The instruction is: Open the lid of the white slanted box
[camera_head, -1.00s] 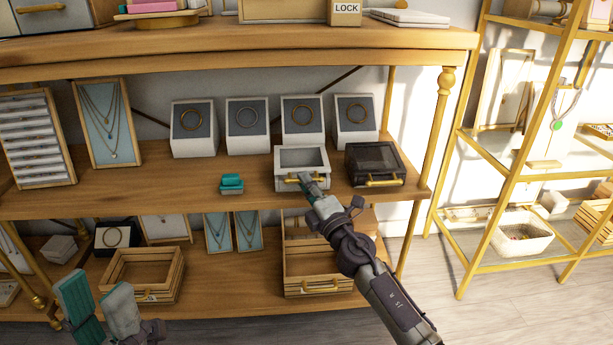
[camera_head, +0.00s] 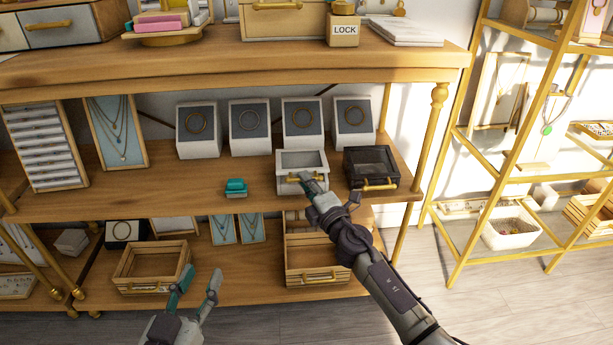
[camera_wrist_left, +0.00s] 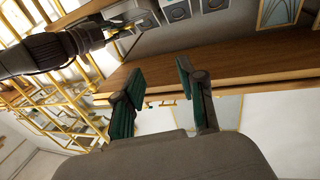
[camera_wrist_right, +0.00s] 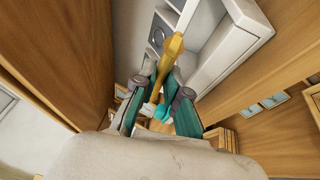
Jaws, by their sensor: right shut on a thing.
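The white slanted box (camera_head: 302,160) stands on the middle shelf, with a clear window in its lid and a gold handle in front. The lid looks closed in the head view. My right gripper (camera_head: 308,180) is at the front of the box, shut on the gold handle (camera_wrist_right: 173,50), which runs between its fingers in the right wrist view. The white box (camera_wrist_right: 232,48) fills the upper right there. The fingers hide part of the handle. My left gripper (camera_head: 200,284) is open and empty, low in front of the shelves; its fingers are apart in the left wrist view (camera_wrist_left: 158,90).
A black slanted box (camera_head: 371,166) stands close to the right of the white one. A small teal box (camera_head: 236,188) is on the left. Several white ring displays (camera_head: 250,128) stand behind. Wooden crates (camera_head: 152,268) are on the lower shelf. The shelf front (camera_head: 130,210) is partly clear.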

